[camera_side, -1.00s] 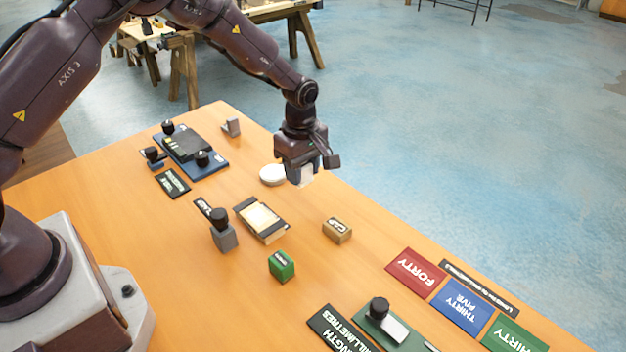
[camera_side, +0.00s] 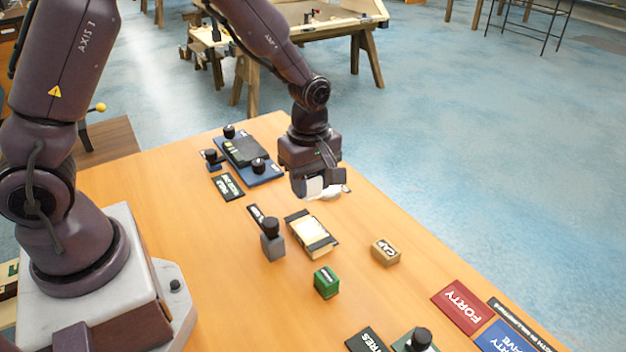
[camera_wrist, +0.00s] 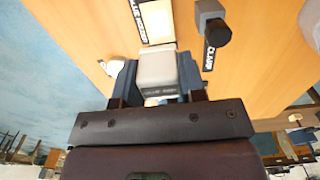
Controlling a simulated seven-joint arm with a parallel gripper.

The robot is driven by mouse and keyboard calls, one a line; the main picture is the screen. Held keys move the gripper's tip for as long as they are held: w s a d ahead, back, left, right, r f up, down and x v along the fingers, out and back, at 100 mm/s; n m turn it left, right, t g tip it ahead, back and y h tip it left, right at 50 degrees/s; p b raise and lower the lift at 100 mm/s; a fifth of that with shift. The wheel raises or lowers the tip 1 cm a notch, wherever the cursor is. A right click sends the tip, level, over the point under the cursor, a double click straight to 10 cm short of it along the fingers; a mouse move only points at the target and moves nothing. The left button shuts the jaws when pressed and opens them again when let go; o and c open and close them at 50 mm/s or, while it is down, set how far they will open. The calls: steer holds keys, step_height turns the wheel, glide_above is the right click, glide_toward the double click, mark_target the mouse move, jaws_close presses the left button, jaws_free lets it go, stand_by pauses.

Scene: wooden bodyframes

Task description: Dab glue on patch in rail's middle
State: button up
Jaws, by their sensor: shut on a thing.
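My gripper (camera_side: 312,188) is shut on a pale grey-white block (camera_wrist: 157,70) with small lettering too small to read. It holds the block above the table, beyond a pale wooden piece with black ends (camera_side: 311,234), which may be the rail. In the wrist view, a pale surface beside a black strip lettered "LUE" (camera_wrist: 138,22) shows just past the held block. I cannot make out a separate patch or any glue on the pale surface. A white round dish (camera_side: 333,193) is partly hidden behind my gripper.
A grey clamp block with a black knob (camera_side: 272,246) stands left of the pale piece. A green block (camera_side: 326,283) and a tan block (camera_side: 386,253) stand nearer. A blue plate (camera_side: 262,175) with black parts lies at the back. Bare table lies between.

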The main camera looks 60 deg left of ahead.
steer(key=shift+c, duration=0.8)
